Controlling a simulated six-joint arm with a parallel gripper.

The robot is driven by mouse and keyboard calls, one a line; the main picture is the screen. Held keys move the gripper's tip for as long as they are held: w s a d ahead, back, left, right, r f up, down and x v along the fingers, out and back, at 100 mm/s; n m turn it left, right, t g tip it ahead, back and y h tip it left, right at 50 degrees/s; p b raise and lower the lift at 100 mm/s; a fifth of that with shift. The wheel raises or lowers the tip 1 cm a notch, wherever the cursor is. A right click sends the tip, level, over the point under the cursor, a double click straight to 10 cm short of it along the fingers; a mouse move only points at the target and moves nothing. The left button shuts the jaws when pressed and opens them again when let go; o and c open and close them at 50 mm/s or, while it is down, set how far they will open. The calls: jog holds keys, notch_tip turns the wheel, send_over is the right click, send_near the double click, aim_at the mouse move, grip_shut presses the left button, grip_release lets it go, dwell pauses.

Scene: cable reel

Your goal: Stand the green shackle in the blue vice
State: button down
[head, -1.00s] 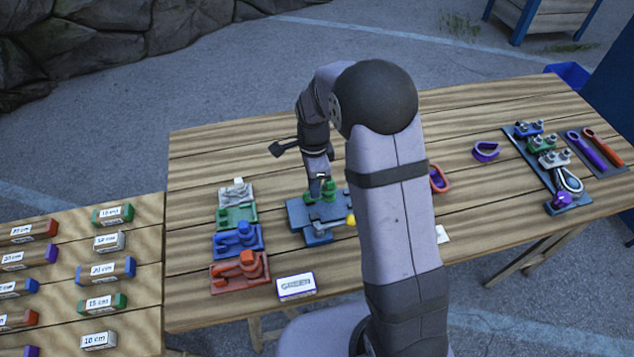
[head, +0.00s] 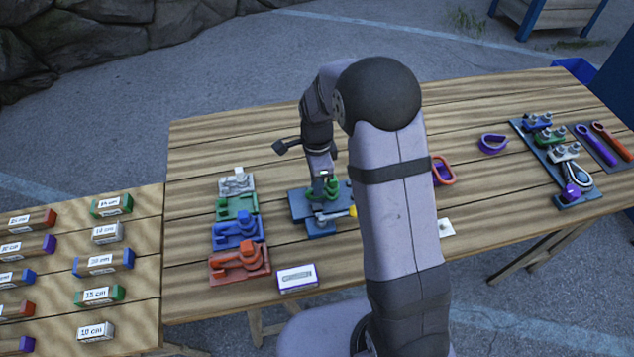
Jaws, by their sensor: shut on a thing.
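The blue vice (head: 316,227) stands on the middle of the wooden table, partly hidden behind my arm. The green shackle (head: 331,188) shows as a small green shape at the vice, beside my gripper's fingers. My gripper (head: 323,182) points down over the vice and is shut on the green shackle. The fingers are small here, and I cannot tell whether the shackle touches the vice or is seated in its jaws. A yellow-tipped part (head: 352,211) shows at the vice's right, next to my arm.
Left of the vice is a row of holders: white (head: 236,183), empty-looking green (head: 230,207), blue (head: 225,242) and orange (head: 256,273).

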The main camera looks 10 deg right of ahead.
jog(key=shift+f, duration=0.4)
dwell(0.5)
jog(key=c, duration=1.8)
grip_release()
jog(key=shift+o, duration=0.2)
jog(key=shift+r+b, duration=1.3)
jog(key=shift+r, duration=2.45)
jog(key=s+d+f+n, duration=0.2)
jog(key=s+n, duration=1.6)
jog(key=s, duration=0.2)
jog(key=shift+s, duration=0.3)
